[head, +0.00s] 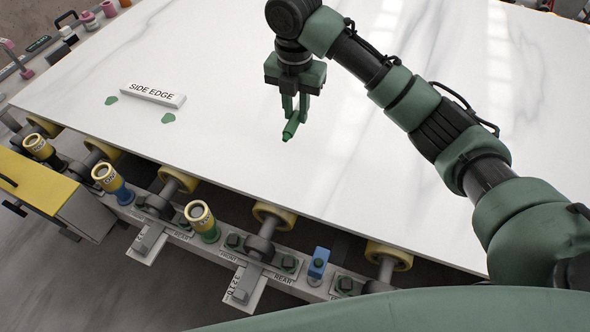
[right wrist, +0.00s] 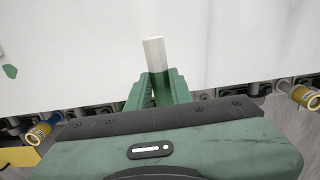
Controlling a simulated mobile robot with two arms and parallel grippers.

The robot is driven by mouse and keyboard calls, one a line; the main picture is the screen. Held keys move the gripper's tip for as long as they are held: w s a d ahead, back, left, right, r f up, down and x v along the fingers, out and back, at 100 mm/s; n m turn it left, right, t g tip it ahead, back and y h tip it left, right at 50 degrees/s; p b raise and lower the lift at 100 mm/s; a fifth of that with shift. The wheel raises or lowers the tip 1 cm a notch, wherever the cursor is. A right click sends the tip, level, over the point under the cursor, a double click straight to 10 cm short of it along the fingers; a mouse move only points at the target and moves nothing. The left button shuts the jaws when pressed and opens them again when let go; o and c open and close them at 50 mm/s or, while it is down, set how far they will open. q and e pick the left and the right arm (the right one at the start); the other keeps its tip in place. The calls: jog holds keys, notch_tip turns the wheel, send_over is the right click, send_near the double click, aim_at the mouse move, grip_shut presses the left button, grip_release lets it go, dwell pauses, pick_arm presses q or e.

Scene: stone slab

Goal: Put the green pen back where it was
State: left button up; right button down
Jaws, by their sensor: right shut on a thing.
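My right gripper (head: 296,108) is shut on the green pen (head: 290,130), over the white stone slab (head: 230,90). In the head view the pen hangs tilted below the fingers, its lower end toward the near edge. I cannot tell whether it touches the slab. In the right wrist view the fingers (right wrist: 158,88) close around the pen, whose pale end (right wrist: 154,52) sticks out past them. My left gripper is not in view.
A white block marked SIDE EDGE (head: 153,95) lies on the slab, with green patches (head: 111,100) and (head: 168,118) near it. Yellow rollers (head: 273,216) and a blue block (head: 318,263) line the near rail. The slab's middle is clear.

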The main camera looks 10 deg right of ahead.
jog(key=shift+s+r, duration=0.1)
jog(key=shift+r, duration=0.3)
jog(key=p, duration=0.1)
send_over(295, 169)
notch_tip(295, 169, down, 14)
jog(key=shift+s+d+f, duration=0.1)
jog(key=shift+f, duration=0.05)
notch_tip(295, 169, down, 5)
jog(key=shift+f+p, duration=0.1)
jog(key=shift+p, duration=0.3)
jog(key=c, duration=1.3)
grip_release()
jog(key=shift+o, duration=0.2)
notch_tip(295, 169, up, 12)
jog(key=b, duration=0.1)
